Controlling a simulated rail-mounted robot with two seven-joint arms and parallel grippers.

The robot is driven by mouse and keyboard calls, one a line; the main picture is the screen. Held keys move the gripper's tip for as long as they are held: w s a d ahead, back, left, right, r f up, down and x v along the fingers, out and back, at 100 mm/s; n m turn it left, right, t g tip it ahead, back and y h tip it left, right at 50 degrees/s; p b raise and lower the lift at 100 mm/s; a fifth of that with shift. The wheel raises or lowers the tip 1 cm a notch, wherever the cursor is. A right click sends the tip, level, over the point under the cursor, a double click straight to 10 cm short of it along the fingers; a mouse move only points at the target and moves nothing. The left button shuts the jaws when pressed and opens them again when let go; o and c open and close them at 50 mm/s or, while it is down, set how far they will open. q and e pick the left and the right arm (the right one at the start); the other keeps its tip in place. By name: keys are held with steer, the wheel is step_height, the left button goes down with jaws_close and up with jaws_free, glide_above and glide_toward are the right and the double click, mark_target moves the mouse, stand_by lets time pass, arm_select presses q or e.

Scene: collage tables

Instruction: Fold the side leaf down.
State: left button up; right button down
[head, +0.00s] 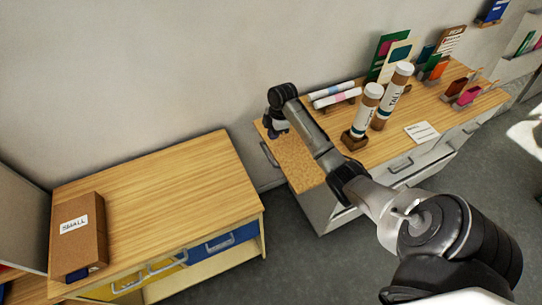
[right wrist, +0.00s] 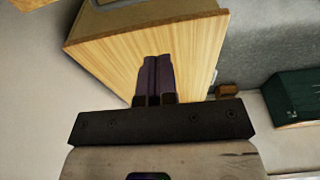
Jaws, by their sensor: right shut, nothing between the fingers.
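The side leaf (head: 298,163) is the speckled tan panel at the left end of the right-hand table. It looks about level with the table top, and a grey handle (head: 268,154) shows at its left edge. My right gripper (head: 277,131) is at the leaf's far left corner; whether it touches the leaf cannot be told. In the right wrist view its dark fingers (right wrist: 154,62) are together and empty, in front of a light wood panel (right wrist: 115,55). My left gripper is out of view.
Two upright tubes (head: 366,112) (head: 391,95), lying rolls (head: 335,95) and a white card (head: 422,132) are on the right table. A left table (head: 185,180) bears a brown box (head: 79,240). Floor (head: 285,235) shows between the tables.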

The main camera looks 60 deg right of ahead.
mark_target(270, 160)
steer(key=f, duration=0.8)
steer(key=w+f, duration=0.1)
steer(key=f, duration=0.3)
steer(key=shift+a, duration=0.4)
steer(key=shift+d+f, duration=0.1)
steer(key=shift+f, duration=0.55)
steer(key=shift+s, duration=0.1)
